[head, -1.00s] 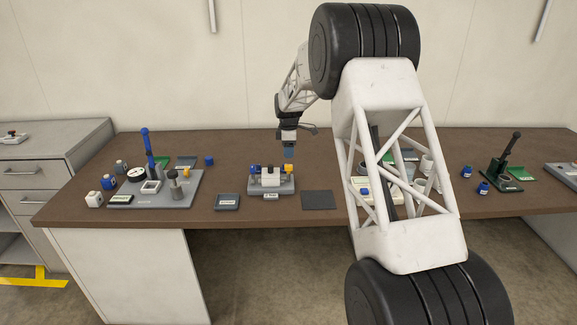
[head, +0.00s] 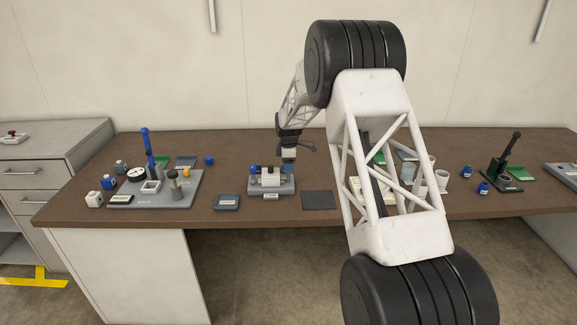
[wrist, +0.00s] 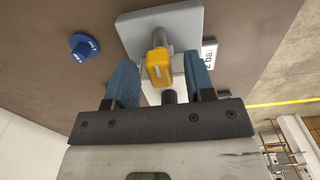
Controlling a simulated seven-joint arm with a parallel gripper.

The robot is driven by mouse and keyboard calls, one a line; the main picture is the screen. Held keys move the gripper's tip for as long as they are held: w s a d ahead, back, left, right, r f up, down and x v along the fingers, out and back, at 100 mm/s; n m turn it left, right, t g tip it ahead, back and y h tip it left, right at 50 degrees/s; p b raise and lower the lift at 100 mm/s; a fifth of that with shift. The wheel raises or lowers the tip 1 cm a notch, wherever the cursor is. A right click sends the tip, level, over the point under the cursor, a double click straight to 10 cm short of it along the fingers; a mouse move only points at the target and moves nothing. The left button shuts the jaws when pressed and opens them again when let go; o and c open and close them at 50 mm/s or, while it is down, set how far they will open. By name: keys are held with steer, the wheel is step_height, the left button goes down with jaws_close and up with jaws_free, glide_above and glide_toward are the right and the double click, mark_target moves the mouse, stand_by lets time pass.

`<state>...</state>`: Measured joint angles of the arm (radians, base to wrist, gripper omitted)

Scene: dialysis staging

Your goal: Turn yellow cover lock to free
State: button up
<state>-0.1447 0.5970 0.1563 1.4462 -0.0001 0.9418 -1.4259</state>
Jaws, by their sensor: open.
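The yellow cover lock (wrist: 159,65) shows in the wrist view as a yellow block on a grey post. It stands on a light grey base (wrist: 185,22), which is the small fixture (head: 283,189) in the head view. My gripper (wrist: 160,78) is open, with one blue finger on each side of the lock. I cannot tell whether either finger touches it. In the head view my gripper (head: 288,155) hangs over the fixture's right part and hides the lock. A white block (head: 270,180) and a blue knob (head: 254,168) are on the same fixture.
A dark grey pad (head: 319,200) lies right of the fixture and a labelled grey tile (head: 227,202) lies left. A station with a blue lever (head: 148,150) stands further left. A labelled blue cap (wrist: 84,47) sits on the table in the wrist view.

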jaws_close()
steer(key=shift+m, duration=0.4)
steer(key=m, duration=0.3)
steer(key=shift+m, duration=0.3)
steer(key=m, duration=0.9)
steer(key=shift+m, duration=2.3)
